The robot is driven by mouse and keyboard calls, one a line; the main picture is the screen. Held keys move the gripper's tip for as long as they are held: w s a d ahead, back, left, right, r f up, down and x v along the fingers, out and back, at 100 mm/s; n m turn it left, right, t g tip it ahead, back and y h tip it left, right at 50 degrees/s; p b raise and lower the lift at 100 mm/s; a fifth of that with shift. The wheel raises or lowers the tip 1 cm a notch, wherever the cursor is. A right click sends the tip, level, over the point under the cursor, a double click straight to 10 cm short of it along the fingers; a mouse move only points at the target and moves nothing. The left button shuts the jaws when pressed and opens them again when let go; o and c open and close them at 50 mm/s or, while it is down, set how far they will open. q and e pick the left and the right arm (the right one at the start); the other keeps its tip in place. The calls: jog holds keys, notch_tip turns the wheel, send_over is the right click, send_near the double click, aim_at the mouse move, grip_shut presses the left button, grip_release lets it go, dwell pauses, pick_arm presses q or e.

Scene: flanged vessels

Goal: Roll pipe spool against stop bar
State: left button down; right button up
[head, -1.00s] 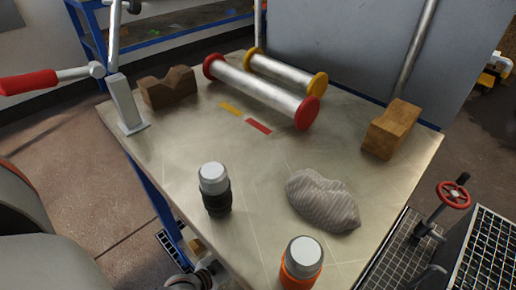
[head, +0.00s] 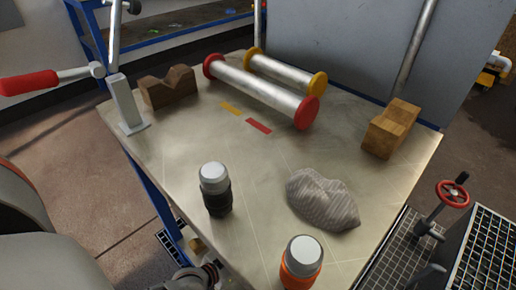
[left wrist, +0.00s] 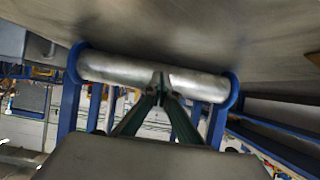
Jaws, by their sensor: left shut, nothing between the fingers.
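In the head view, a metal pipe spool with red flanges (head: 262,92) lies on its side near the back of the table. A second pipe spool with yellow flanges (head: 287,69) lies roughly parallel just behind it. I cannot pick out a stop bar for certain. In the left wrist view my left gripper (left wrist: 160,84) is shut and empty, its fingertips in front of a metal cylinder with blue ends (left wrist: 120,70). I cannot tell whether they touch it, or whether it is a spool. My right gripper is not in view.
Notched wooden blocks stand at the left (head: 168,88) and right (head: 392,128) of the table (head: 160,155). A black bottle (head: 216,190), an orange bottle (head: 301,264) and a grey cloth (head: 323,199) occupy the front. Yellow (head: 230,108) and red strips (head: 258,126) mark the middle.

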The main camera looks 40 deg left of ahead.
pick_arm(q)
jog(key=shift+w+d, duration=0.1)
jog(key=shift+w, duration=1.55)
jog(key=shift+s+r+p, duration=0.1)
jog(key=shift+s+p, duration=0.2)
jog(key=shift+s, duration=0.75)
jog(key=shift+s+a+p, duration=0.15)
jog(key=shift+s+p, duration=0.05)
jog(key=shift+s, duration=1.05)
jog(key=shift+s+a+p, duration=0.1)
jog(key=shift+s+p, duration=0.1)
jog(key=shift+s, duration=1)
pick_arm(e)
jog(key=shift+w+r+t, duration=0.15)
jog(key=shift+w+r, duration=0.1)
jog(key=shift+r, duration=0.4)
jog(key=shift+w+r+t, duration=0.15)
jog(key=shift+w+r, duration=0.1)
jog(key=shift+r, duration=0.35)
pick_arm(q)
jog(key=shift+s, duration=0.1)
